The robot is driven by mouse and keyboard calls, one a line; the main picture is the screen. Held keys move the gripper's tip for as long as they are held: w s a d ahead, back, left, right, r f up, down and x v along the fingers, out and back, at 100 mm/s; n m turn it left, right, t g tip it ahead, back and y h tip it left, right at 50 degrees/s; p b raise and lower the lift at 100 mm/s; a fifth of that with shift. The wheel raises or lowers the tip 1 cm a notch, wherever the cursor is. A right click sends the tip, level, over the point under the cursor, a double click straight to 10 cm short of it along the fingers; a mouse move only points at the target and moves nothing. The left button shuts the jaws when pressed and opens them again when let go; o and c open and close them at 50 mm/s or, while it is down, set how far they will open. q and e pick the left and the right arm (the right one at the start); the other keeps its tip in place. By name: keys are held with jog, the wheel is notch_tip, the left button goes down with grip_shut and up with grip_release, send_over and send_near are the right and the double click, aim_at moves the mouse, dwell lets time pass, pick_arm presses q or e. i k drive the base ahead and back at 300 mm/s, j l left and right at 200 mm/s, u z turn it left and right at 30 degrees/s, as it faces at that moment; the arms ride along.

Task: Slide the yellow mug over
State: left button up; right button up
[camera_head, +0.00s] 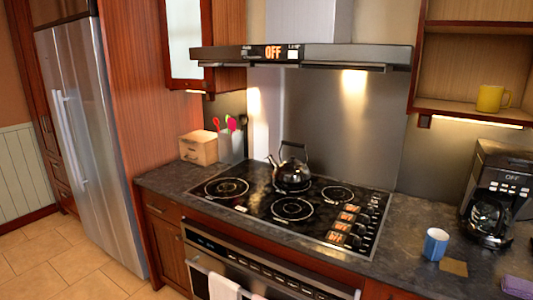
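A yellow mug (489,98) stands upright on the lower board of an open wooden wall shelf (472,108) at the upper right. Its handle points to the right. A blue mug (436,244) stands on the dark counter below, left of the coffee maker. Neither of my grippers shows in the head view, so nothing is seen touching either mug.
A coffee maker (494,195) stands on the counter at the right, below the shelf. A kettle (292,172) sits on the cooktop (265,205). A range hood (310,57) juts out left of the shelf. A tan square (454,267) lies beside the blue mug.

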aim_at(490, 98)
jog(key=k+l+z, duration=0.15)
jog(key=l+z, duration=0.2)
jog(key=k+l+z, duration=0.1)
jog(key=l+z, duration=0.6)
jog(key=l, duration=0.15)
jog(key=k, duration=0.05)
